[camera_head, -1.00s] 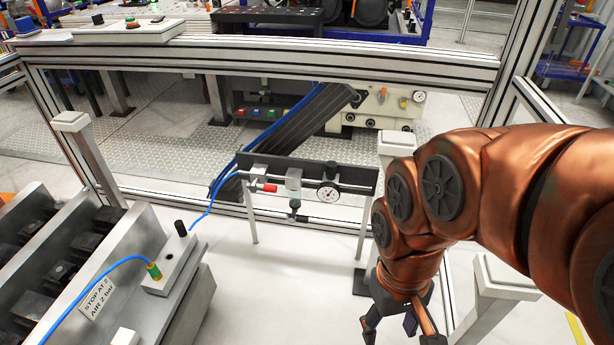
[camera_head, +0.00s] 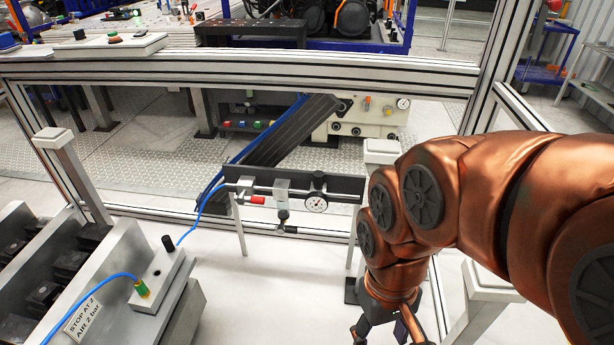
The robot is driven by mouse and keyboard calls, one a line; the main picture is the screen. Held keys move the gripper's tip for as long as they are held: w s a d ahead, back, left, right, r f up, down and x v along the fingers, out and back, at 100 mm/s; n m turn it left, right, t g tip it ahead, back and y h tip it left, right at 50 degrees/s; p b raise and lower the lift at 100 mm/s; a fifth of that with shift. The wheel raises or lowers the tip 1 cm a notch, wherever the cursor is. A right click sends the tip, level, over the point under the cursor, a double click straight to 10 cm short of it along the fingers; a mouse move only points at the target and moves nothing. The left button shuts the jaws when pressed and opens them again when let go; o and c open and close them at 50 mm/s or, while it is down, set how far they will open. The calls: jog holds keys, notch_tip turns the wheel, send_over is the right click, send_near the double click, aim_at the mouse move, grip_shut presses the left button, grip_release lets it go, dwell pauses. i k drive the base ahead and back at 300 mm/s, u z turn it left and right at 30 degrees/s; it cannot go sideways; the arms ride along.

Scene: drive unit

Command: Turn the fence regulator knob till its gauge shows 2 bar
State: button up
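The fence regulator sits on a dark rail (camera_head: 345,187) on the fence, at the middle of the view. Its round white gauge (camera_head: 316,203) is small, and I cannot read the needle's value. A dark knob (camera_head: 318,178) shows just above the gauge. A sign (camera_head: 84,318) at lower left reads "STOP AT 2" and "AIR 2 bar". My gripper (camera_head: 389,338) hangs at the bottom edge, right of and nearer than the gauge, apart from the regulator. Its fingers are spread, their tips partly cut off, and I see nothing held.
A red-handled valve (camera_head: 251,199) and a blue hose (camera_head: 200,222) are left of the gauge. A grey fixture (camera_head: 150,325) fills the lower left. Fence posts stand near my arm, including a capped one (camera_head: 490,283) at right. The pale surface below the regulator is clear.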

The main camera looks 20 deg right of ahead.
aim_at(317, 175)
jog(key=u, duration=0.8)
jog(key=i, duration=1.15)
jog(key=u, duration=0.65)
